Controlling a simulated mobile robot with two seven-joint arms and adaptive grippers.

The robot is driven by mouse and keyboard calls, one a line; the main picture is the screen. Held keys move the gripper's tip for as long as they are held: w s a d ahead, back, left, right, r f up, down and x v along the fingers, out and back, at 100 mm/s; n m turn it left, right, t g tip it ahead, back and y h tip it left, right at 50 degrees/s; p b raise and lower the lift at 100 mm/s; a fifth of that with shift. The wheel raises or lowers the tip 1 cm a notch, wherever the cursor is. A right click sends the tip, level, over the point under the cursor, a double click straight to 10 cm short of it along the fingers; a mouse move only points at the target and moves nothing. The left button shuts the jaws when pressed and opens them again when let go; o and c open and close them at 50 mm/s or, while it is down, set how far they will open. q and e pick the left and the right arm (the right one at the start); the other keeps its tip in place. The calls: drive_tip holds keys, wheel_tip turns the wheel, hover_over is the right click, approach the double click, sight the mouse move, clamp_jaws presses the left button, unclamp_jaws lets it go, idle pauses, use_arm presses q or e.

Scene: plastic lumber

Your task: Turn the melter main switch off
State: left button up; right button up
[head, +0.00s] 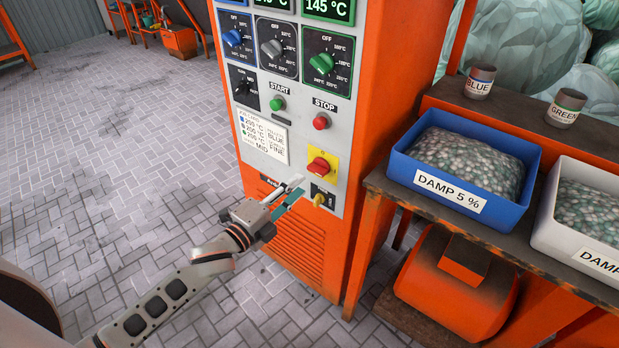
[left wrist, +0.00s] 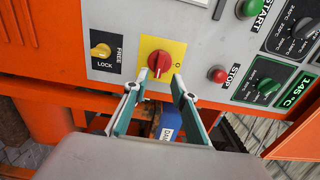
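The melter main switch is a red rotary knob (head: 319,166) on a yellow plate, low on the grey panel of the orange melter cabinet. In the left wrist view the red knob (left wrist: 159,63) sits just beyond my fingertips, its handle roughly upright in that picture. A letter shows on the plate at its right. My left gripper (head: 293,190) is in front of the panel, left of and below the switch. In the left wrist view its two fingers (left wrist: 155,86) are apart, with nothing held between them. The fingers appear short of the knob. My right gripper is out of view.
A yellow FREE/LOCK knob (head: 320,199) is below the switch. A red STOP button (head: 321,122) and green START button (head: 277,104) are above. A bench with a blue DAMP bin (head: 519,147) and a white bin (head: 545,222) stands right. Paved floor at left is clear.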

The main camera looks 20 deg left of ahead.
sight(314, 172)
use_arm(q)
drive_tip(key=x, duration=0.7)
drive_tip(key=shift+w, duration=0.2)
clamp_jaws()
